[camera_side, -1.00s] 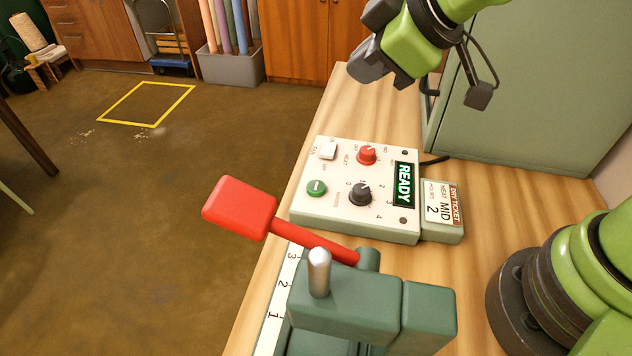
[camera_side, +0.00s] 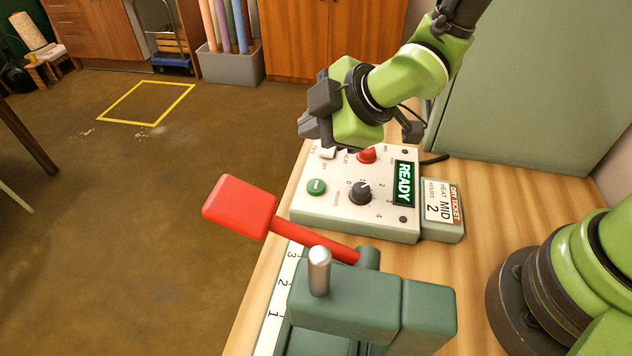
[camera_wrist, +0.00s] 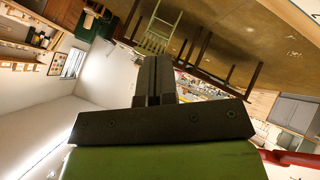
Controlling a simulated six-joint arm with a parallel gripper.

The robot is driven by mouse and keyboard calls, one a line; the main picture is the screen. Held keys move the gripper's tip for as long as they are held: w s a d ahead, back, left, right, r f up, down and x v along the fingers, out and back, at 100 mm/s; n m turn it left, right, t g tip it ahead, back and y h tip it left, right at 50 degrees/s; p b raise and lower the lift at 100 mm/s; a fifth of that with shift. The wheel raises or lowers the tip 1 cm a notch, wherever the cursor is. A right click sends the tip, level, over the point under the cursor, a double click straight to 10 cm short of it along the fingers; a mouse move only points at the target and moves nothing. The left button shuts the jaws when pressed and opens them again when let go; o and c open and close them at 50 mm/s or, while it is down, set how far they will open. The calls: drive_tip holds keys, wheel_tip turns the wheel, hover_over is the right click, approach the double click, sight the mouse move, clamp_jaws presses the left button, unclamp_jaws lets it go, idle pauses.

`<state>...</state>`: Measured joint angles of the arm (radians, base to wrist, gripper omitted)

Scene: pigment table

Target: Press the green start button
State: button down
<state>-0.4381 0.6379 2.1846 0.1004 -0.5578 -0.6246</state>
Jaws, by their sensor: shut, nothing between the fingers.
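The green start button (camera_side: 316,187) sits at the left front of the white control box (camera_side: 340,228), in the side view. It looks unobstructed there. My gripper (camera_side: 308,127) is shut and empty, above and behind the button, near the box's back left corner and pointing to the left. It covers part of the box's back edge and the white switch. The shut fingers (camera_wrist: 155,80) also show in the wrist view, where the button is not seen.
A red knob (camera_side: 367,155), a dark knob (camera_side: 360,193) and a READY display (camera_side: 405,184) are on the box. A ticket block (camera_side: 442,210) stands beside it. A red-handled lever (camera_side: 240,206) on a green press (camera_side: 345,305) rises in front. A large green cabinet (camera_side: 530,90) stands behind.

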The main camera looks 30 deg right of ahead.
sight(316, 187)
drive_tip(key=shift+f, duration=4)
drive_tip(key=shift+f, duration=0.15)
drive_tip(key=shift+f, duration=0.25)
drive_tip(key=shift+f, duration=0.5)
drive_tip(key=shift+r, duration=0.9)
drive_tip(key=shift+r, duration=0.1)
drive_tip(key=shift+r, duration=2.4)
